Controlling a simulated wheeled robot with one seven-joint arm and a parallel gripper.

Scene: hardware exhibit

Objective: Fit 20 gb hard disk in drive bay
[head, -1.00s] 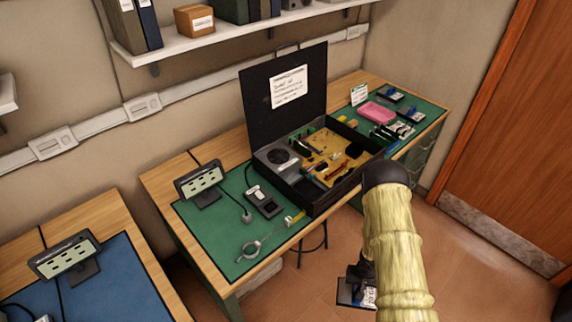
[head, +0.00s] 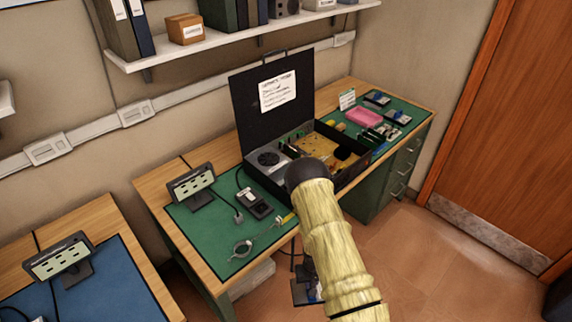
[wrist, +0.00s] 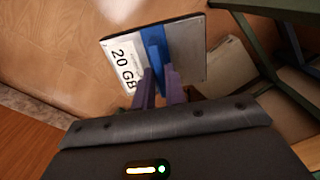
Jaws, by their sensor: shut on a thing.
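The 20 GB hard disk (wrist: 185,52) is a grey plate with a blue grip piece and a white "20 GB" label in the wrist view. My gripper (wrist: 158,75) is shut on the blue piece and holds the disk above the floor. In the head view the disk (head: 305,291) shows low in front of the bench, partly hidden by my arm. The open black case (head: 275,185) stands on the green mat, its lid upright with a paper sheet. My arm covers its front part, and I cannot make out the drive bay.
Floor (head: 420,260) to the right is clear.

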